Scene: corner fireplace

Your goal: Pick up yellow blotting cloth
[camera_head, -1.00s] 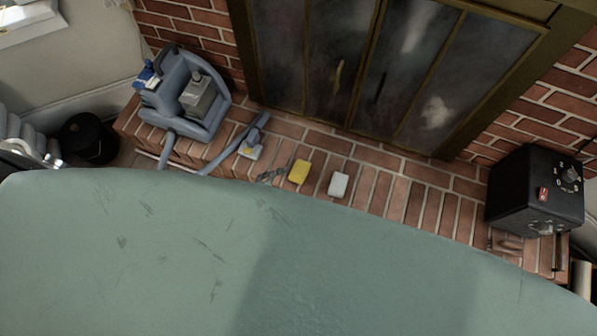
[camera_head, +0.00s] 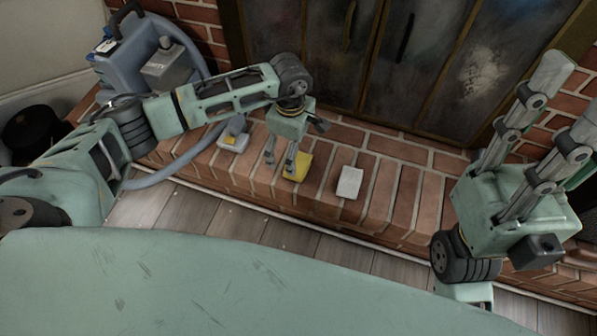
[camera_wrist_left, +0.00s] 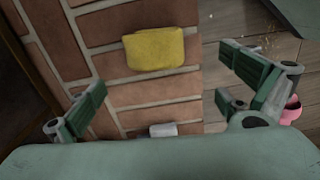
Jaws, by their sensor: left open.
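The yellow blotting cloth (camera_head: 299,167) lies folded on the brick hearth, left of a white block. It also shows in the left wrist view (camera_wrist_left: 153,48), flat on the bricks near the ledge's edge. My left gripper (camera_head: 281,165) is just above and beside the cloth's left side in the head view, partly covering it. In the left wrist view its two fingers (camera_wrist_left: 168,88) are spread wide and empty, with the cloth ahead between their lines. My right gripper (camera_head: 574,92) is at the right, its two fingers apart, empty and far from the cloth.
The white block (camera_head: 349,182) lies right of the cloth. A small grey tool head with a yellow patch (camera_head: 234,139) and a hose lie to the left, by a blue-grey machine (camera_head: 150,60). The fireplace doors (camera_head: 370,55) stand behind. Wooden floor (camera_head: 230,230) lies in front.

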